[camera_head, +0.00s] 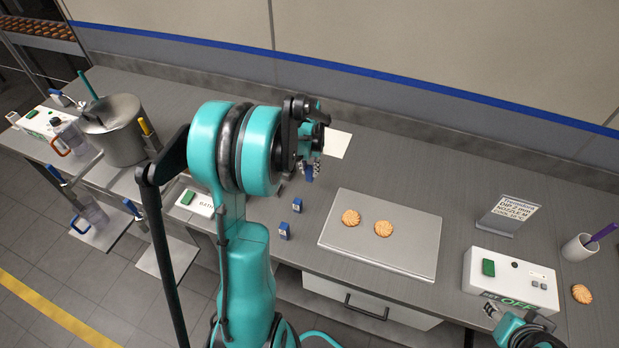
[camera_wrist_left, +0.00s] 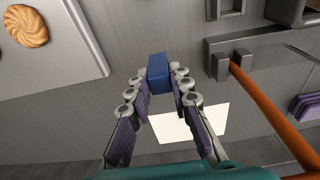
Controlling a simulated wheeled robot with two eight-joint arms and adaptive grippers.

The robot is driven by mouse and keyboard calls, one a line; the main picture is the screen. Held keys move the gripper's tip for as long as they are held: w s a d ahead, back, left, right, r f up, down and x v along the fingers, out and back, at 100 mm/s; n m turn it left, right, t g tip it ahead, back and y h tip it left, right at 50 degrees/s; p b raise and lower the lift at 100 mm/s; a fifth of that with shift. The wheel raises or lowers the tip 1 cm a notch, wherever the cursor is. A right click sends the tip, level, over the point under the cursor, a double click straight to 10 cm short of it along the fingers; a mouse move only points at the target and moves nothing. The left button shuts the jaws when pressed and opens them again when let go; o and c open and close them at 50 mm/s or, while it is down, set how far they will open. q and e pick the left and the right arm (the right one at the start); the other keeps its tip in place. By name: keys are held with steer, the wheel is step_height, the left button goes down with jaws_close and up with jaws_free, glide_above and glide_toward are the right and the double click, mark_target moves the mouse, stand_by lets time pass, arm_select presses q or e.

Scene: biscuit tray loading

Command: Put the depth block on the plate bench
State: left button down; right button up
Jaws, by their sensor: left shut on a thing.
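My left gripper (camera_head: 311,166) is above the grey bench (camera_head: 420,175), left of the flat metal plate (camera_head: 421,262). Its fingers are shut on a small blue block (camera_wrist_left: 159,73), which shows at the fingertips in the left wrist view. In the head view the held block (camera_head: 308,174) is small and partly hidden by the gripper. I cannot tell whether it touches the bench. Two similar blue blocks, one farther back (camera_head: 297,205) and one nearer (camera_head: 285,232), stand near the bench's front edge. Part of my right arm shows at the bottom right; its fingers are unclear.
Two biscuits (camera_head: 384,229) lie on the plate. A sign (camera_head: 509,214), a white control box (camera_head: 510,280), a cup (camera_head: 578,248) and a loose biscuit (camera_head: 581,294) are to the right. A pot (camera_head: 115,130) stands left. White paper (camera_head: 337,144) lies behind my gripper.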

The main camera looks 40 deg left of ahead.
mark_target(309, 176)
arm_select(q)
steer(key=shift+w+a+f, duration=0.1)
steer(key=shift+a+f, duration=0.25)
steer(key=shift+f, duration=0.1)
steer(key=shift+f+b, duration=0.5)
steer(key=shift+f, duration=1.25)
steer(key=shift+d+f, duration=0.1)
steer(key=c, duration=1.4)
jaws_free()
steer(key=shift+o, duration=0.2)
